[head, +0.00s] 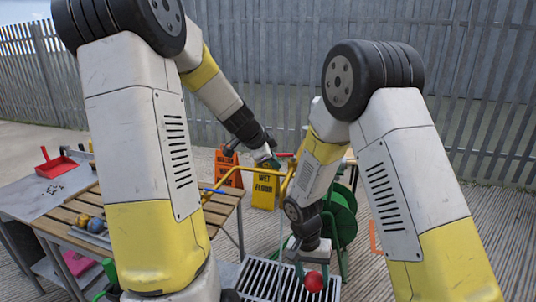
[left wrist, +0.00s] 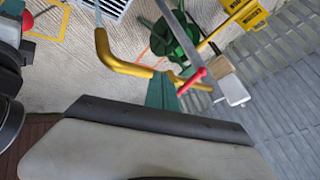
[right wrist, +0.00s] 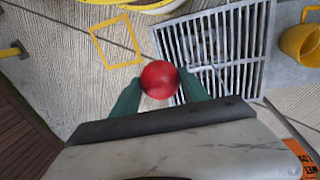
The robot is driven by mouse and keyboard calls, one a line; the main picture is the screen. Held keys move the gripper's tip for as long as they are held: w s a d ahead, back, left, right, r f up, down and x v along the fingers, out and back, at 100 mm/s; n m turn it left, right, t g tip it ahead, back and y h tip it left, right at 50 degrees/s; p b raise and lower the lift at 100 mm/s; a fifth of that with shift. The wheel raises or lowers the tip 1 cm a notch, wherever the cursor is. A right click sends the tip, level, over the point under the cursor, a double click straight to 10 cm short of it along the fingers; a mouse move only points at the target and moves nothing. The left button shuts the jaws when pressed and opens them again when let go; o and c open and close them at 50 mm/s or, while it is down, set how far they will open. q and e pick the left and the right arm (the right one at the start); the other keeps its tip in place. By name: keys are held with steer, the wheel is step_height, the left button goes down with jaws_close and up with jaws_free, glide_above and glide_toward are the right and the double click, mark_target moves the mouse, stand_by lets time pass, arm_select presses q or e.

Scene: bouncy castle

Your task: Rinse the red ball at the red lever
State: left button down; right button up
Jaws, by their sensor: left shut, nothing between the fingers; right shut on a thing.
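The red ball (head: 314,281) is held between the teal fingers of my right gripper (head: 312,268), above a floor drain grate (head: 260,283). The right wrist view shows the ball (right wrist: 160,78) between both fingertips, overlapping the near edge of the grate (right wrist: 235,82). My left gripper (head: 268,160) is shut and empty, beside the red lever (head: 285,154) on the yellow pipe (head: 287,181). In the left wrist view the closed teal fingers (left wrist: 160,92) are just left of the red lever (left wrist: 193,81); whether they touch it is unclear.
A blue lever (head: 213,191) is at the pipe's left end. A green hose reel (head: 341,215) and a yellow wet-floor sign (head: 265,188) stand nearby. A metal fence (head: 450,90) closes the back.

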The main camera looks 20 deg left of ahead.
mark_target(281, 155)
arm_select(q)
steer(key=shift+w+a+r, duration=0.1)
steer(key=shift+w+a, duration=0.1)
steer(key=shift+w, duration=0.85)
steer(key=shift+w+a+r, duration=0.1)
steer(key=shift+w+a, duration=0.1)
steer(key=shift+w, duration=0.85)
steer(key=shift+w+a+m+g+h, duration=0.2)
steer(key=shift+w+a+m+h, duration=0.15)
steer(key=shift+w+m, duration=0.2)
steer(key=shift+w+a+m+g+h, duration=0.25)
steer(key=shift+w+m+h, duration=0.15)
steer(key=shift+m, duration=0.25)
